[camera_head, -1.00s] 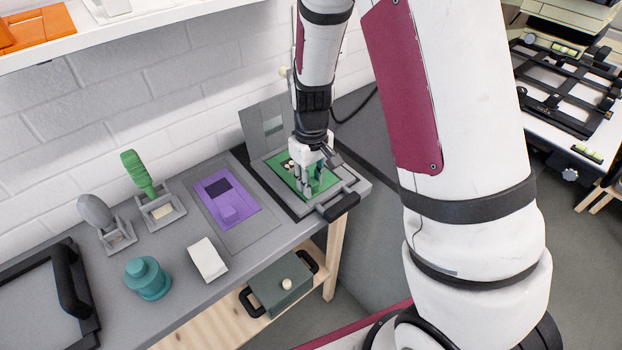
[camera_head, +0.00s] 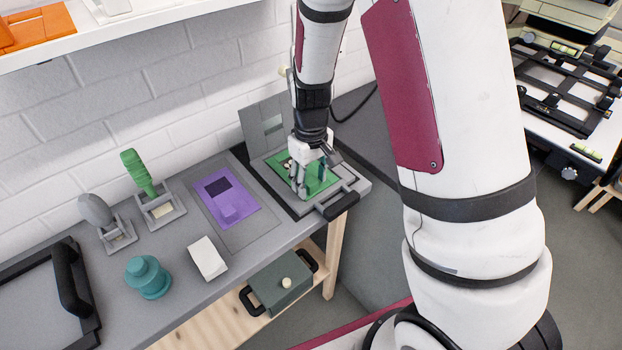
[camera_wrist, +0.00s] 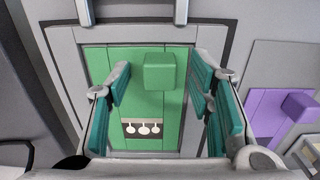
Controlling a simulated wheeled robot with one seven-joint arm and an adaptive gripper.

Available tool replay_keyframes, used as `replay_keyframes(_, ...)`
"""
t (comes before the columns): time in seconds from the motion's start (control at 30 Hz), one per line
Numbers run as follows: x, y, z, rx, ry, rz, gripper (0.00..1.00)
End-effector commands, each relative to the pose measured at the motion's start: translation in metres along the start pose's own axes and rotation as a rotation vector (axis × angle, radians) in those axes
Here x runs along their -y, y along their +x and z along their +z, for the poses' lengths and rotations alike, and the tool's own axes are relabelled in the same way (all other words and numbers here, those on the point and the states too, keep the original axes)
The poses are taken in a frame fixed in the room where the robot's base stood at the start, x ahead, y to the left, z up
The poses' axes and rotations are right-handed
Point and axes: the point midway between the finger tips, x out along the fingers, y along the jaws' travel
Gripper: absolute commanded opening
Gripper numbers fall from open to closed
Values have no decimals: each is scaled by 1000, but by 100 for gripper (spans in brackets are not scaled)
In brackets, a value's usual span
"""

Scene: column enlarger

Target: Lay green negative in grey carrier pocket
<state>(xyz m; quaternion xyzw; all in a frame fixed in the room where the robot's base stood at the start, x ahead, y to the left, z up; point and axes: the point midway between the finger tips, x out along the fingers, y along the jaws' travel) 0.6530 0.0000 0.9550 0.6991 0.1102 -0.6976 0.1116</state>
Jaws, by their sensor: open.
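The green negative (camera_wrist: 165,105) lies flat within the frame of the grey carrier (camera_wrist: 70,70), with a raised green block on it and a dark strip with white round marks. In the head view the green negative (camera_head: 321,182) shows partly behind my fingers, on the grey carrier (camera_head: 351,186) with its lid standing open behind. My gripper (camera_wrist: 163,105) is open over the negative. Its teal-padded fingers stand on both sides of the green block, apart from it. Whether the fingertips touch the negative cannot be told.
A purple negative (camera_head: 243,214) lies on a grey plate left of the carrier. A white block (camera_head: 208,258), a teal knobbed jar (camera_head: 147,278) and green and grey brushes in stands are further left. The wall is close behind.

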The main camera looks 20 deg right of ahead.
Motion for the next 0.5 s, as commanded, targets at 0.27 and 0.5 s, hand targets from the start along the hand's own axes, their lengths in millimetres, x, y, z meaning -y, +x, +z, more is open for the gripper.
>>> replay_keyframes(0.27,0,-12,0,-2,1,1,48)
replay_keyframes(0.5,0,-20,0,-1,1,0,48)
